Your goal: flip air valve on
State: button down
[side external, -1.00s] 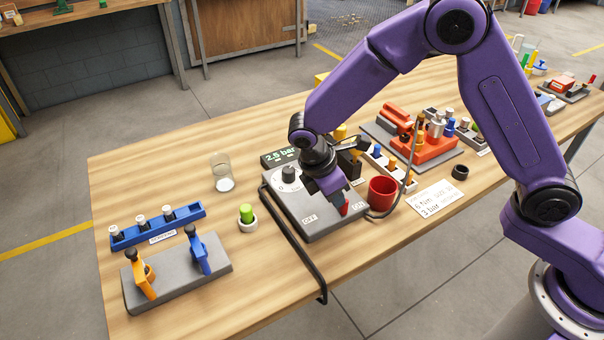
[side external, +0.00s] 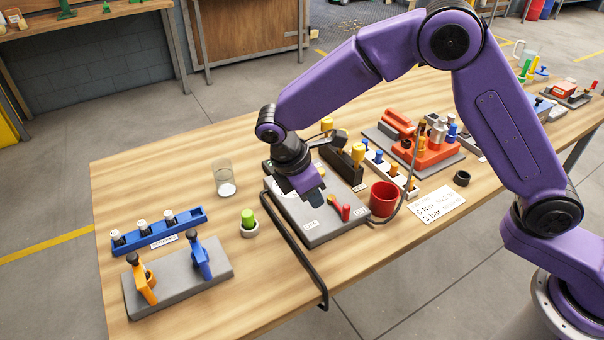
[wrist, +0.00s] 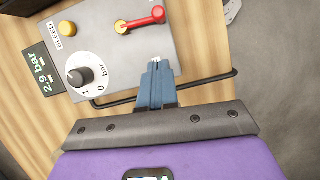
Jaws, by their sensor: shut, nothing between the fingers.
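The air valve is a red lever (side external: 345,212) on the grey control panel (side external: 320,236); its red end lies nearer the ON label (side external: 361,211) than the OFF label (side external: 311,226). A pressure display (wrist: 42,70) reads 2.9 bar beside a round dial (wrist: 80,76).
A black bar (side external: 300,245) runs along the panel's front. A red cup (side external: 383,198) stands close to its right, with a black block (side external: 342,162) behind. A glass jar (side external: 224,178) and green-topped piece (side external: 248,222) stand left.

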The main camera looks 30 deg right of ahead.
jog(key=v, duration=0.6)
jog(key=shift+r, duration=0.2)
jog(key=shift+w, duration=0.1)
jog(key=s+d+r+m+y, duration=0.1)
jog(key=s+d+m+y, duration=0.1)
jog(key=s+d, duration=0.9)
jog(key=s+d+r+m+y, duration=0.1)
jog(key=s+d+m+y, duration=0.1)
jog(key=s+d, duration=0.9)
jog(key=s, duration=0.5)
jog(key=shift+r+t+y, duration=0.3)
jog(key=shift+r+y, duration=0.05)
jog(key=shift+y, duration=0.05)
jog(key=shift+w, duration=0.1)
